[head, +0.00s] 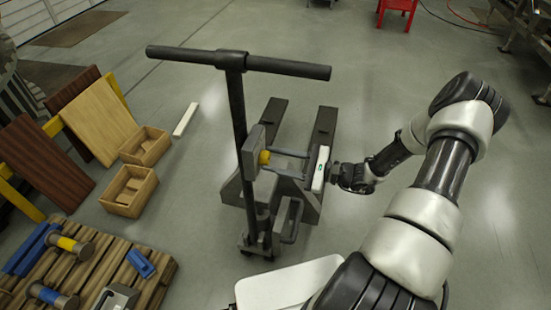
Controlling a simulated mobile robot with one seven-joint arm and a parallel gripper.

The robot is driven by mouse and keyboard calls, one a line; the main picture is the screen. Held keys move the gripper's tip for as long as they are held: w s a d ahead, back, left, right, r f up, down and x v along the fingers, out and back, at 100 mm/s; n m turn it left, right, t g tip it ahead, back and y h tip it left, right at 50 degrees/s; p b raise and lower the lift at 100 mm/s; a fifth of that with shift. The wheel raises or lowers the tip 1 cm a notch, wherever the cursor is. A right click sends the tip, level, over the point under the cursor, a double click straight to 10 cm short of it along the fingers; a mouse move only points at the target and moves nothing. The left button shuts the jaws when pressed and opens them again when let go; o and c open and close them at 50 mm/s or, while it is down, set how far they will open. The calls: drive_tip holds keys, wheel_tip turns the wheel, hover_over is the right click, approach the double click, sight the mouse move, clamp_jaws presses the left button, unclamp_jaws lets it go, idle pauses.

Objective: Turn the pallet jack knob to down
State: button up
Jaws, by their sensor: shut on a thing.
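The pallet jack (232,62) stands in the middle of the head view, with a black T-shaped handle and two dark forks behind it. A grey plate (249,150) is mounted on its upright post. My gripper (270,159) reaches in from the right, with one finger above and one below the knob. It is shut on the knob. The fingertips partly hide the knob, and I cannot read its pointing direction or any markings.
Two wooden boxes (145,146) and leaning boards (95,125) stand on the left. A wooden pallet (95,268) with metal and blue parts lies at the lower left. A red stool (397,8) is at the back. The floor right of the jack is clear.

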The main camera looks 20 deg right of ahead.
drive_tip(key=m+p, duration=0.1)
drive_tip(key=m, duration=0.3)
drive_tip(key=shift+m, duration=0.3)
drive_tip(key=m+p, duration=0.1)
drive_tip(key=m, duration=0.2)
drive_tip(key=shift+m, duration=0.3)
drive_tip(key=m, duration=0.4)
drive_tip(key=shift+p, duration=0.3)
drive_tip(key=m, duration=0.4)
drive_tip(key=shift+d, duration=0.1)
drive_tip(key=shift+m, duration=0.5)
drive_tip(key=o, duration=1)
drive_tip(key=shift+o, duration=0.2)
drive_tip(key=v, duration=1.7)
drive_tip(key=shift+d, duration=0.2)
